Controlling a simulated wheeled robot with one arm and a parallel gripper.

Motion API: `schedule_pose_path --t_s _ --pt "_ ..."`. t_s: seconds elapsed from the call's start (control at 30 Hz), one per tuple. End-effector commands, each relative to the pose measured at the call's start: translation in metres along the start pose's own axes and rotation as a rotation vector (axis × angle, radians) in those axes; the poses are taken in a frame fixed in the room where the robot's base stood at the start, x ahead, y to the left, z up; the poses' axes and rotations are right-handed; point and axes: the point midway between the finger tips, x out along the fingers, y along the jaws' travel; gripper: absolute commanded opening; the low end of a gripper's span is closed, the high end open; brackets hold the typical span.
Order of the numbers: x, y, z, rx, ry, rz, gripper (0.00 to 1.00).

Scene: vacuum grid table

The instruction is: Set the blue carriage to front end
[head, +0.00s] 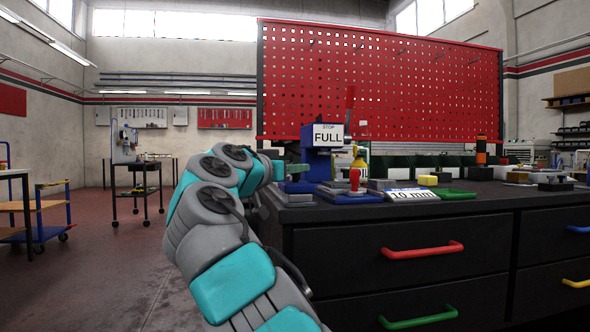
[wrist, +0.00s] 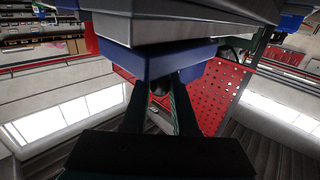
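In the wrist view a blue block (wrist: 165,60) spans the middle under a grey plate (wrist: 175,28). My two dark fingers (wrist: 160,92) point at its face and stand apart. A dark rounded part shows in the gap between them. I cannot tell whether the fingertips touch the block.
A red-handled fixture (head: 355,182) and a "10 mm" plate (head: 411,195) are right of the block. A yellow block (head: 427,181) and a green tray (head: 453,194) lie further right. A red perforated panel (head: 380,80) stands behind. Open floor is left of the bench.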

Motion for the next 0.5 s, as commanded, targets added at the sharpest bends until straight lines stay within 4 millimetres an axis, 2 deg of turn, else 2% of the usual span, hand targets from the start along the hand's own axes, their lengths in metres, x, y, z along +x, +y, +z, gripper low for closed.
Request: schedule_pose_path --t_s 0.03,0.3,0.5 --pt "-0.0006 0.0022 0.0004 0.001 -0.002 0.006 0.29" --pt "-0.0002 0.0016 0.0002 0.001 -0.001 0.004 0.56" --pt "-0.0002 0.0013 0.0000 0.001 -0.001 0.003 0.56"
